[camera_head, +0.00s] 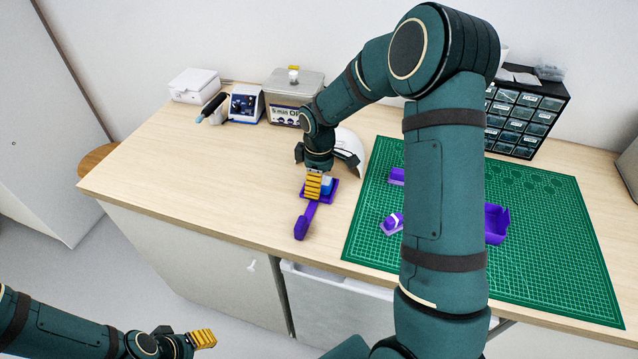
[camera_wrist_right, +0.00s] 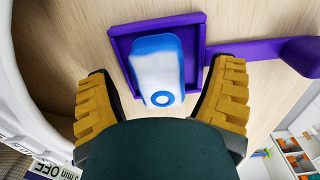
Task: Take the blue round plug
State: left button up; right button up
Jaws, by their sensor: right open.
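A blue and white rounded piece (camera_wrist_right: 160,75), seemingly the blue round plug, sits in a purple square tray with a handle (camera_wrist_right: 255,50). Its near end shows a blue ring with a white centre. My right gripper (camera_wrist_right: 163,72) is open, with one yellow finger on either side of the piece and a gap to each. In the head view the gripper (camera_head: 313,186) is over the tray (camera_head: 304,222) and hides most of it; a bit of the blue piece (camera_head: 327,183) shows beside the fingers. My left gripper (camera_head: 202,338) is low at the front, off the table, its opening unclear.
A white rounded shell (camera_head: 348,152) stands close behind the right gripper. A green cutting mat (camera_head: 550,230) with purple parts (camera_head: 496,224) lies to the right, partly behind my arm. A drawer cabinet (camera_head: 520,120) and bench devices (camera_head: 290,95) stand at the back. The table's left part is clear.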

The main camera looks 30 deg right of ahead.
jog(key=c, duration=1.3)
